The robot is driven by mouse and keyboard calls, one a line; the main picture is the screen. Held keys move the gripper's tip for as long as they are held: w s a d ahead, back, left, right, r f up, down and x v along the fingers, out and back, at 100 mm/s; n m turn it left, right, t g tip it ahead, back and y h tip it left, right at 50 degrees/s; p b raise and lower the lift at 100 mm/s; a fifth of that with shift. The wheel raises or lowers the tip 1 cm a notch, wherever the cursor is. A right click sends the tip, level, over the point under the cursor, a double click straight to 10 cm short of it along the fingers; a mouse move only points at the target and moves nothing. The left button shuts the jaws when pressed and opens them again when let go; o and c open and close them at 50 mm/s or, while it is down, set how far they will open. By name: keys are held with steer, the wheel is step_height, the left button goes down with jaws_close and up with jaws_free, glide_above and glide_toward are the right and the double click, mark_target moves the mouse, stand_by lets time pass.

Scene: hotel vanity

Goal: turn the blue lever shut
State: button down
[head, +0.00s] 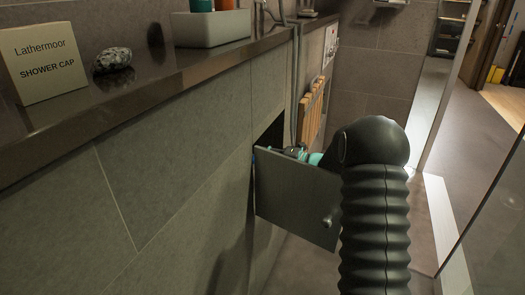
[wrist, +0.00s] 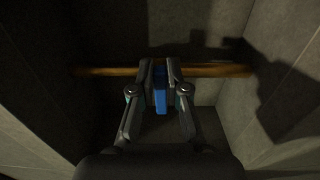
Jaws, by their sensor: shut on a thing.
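In the wrist view the blue lever (wrist: 161,97) stands between the two fingers of my gripper (wrist: 160,72), which is shut on it. The lever lies across the brass-coloured pipe (wrist: 217,71), roughly at right angles to it in the picture. The fingers hide the lever's sides, and I cannot make out its pivot. In the head view only part of my gripper (head: 300,153) shows, at the wall opening behind the open panel (head: 292,197). The lever is hidden there.
The pipe runs across a dark tiled recess (wrist: 205,118) with walls close on both sides. The open panel sticks out from the tiled wall (head: 165,150). Above is a dark counter (head: 150,88) with a shower cap box (head: 45,62), a stone (head: 113,60) and a tray (head: 212,30).

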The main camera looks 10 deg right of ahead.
steer(key=shift+m, duration=0.3)
steer(key=shift+a, duration=0.1)
steer(key=c, duration=1.2)
jaws_free()
steer(key=shift+s, duration=0.1)
steer(key=shift+o, duration=0.2)
steer(key=v, duration=1.2)
steer(key=shift+r, duration=0.1)
